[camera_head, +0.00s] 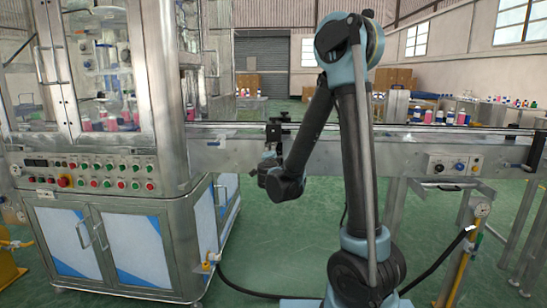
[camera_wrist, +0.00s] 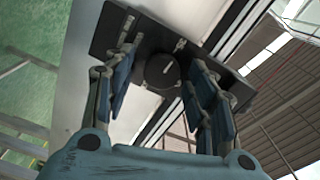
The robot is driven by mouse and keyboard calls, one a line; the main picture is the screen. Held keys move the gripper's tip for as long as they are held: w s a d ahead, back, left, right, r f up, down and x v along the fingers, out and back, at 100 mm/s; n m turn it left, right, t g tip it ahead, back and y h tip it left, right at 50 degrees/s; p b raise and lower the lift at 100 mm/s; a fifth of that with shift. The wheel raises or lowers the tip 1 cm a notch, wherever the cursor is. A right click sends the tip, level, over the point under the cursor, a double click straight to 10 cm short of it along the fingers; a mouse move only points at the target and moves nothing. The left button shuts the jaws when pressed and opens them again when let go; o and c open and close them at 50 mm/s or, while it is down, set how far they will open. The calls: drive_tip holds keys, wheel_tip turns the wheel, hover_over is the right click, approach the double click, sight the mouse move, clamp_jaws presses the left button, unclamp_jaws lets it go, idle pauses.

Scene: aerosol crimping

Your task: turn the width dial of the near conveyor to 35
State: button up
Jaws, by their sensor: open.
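The width dial (camera_wrist: 162,70) is a round black knob with a short white pointer mark, on a dark bracket (camera_wrist: 108,32) at the conveyor's side, in the wrist view. Its scale numbers cannot be read. My gripper (camera_wrist: 164,88) is open, with one blue-padded finger left of the dial and one right of it. I see a gap on both sides, and cannot tell how deep the fingers reach. In the head view my gripper (camera_head: 268,160) is just below a dark fitting (camera_head: 277,129) on the near conveyor (camera_head: 240,150); the dial's face cannot be made out there.
A steel cabinet machine (camera_head: 100,170) with several buttons stands close on the left. A control panel (camera_head: 453,165) with knobs is on the conveyor to the right. A pipe post with a gauge (camera_head: 482,210) stands at the right. Green floor (camera_head: 245,255) is open below the conveyor.

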drive_tip(key=shift+s, duration=0.1)
drive_tip(key=s, duration=1.1)
drive_tip(key=shift+s+a, duration=0.2)
drive_tip(key=shift+s, duration=0.15)
